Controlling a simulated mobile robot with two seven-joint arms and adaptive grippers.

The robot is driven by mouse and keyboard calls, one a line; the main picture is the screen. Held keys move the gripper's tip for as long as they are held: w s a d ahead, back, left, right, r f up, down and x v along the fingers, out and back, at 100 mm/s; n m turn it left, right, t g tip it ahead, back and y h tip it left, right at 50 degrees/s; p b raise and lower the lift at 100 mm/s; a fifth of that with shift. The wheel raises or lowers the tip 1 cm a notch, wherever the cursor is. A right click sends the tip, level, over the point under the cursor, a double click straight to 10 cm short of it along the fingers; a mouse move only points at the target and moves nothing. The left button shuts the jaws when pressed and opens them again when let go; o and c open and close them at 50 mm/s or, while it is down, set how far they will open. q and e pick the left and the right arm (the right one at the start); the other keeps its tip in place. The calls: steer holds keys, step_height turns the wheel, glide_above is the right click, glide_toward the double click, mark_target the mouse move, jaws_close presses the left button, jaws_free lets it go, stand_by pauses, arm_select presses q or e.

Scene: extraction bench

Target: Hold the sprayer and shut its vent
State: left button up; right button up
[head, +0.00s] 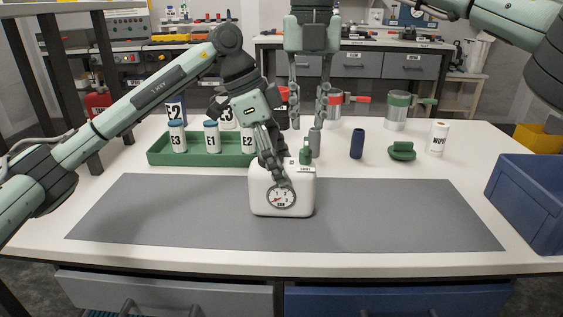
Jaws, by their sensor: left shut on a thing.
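The sprayer (300,203) is a white tank with a round gauge on its front, standing upright on the grey mat (400,215). A small green part (306,154) rises from its top right; I cannot tell whether the vent is open or shut. My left gripper (277,170) is shut at the sprayer's top left, and its fingers hide what they grip there. My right gripper (308,108) points down with its fingers apart, empty, above and behind the sprayer. A grey cylinder (316,142) shows just below it; whether it touches the sprayer is unclear.
A green tray (200,158) with labelled bottles stands left, behind my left forearm. Behind and right are a dark blue cylinder (357,144), a green object (402,151), a white wipes tub (438,137) and lidded canisters. A blue bin (530,200) stands far right. The mat's right half is clear.

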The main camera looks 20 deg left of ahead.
arm_select(q)
steer(key=o, duration=1.6)
steer(key=shift+c, duration=0.2)
steer(key=v, duration=1.2)
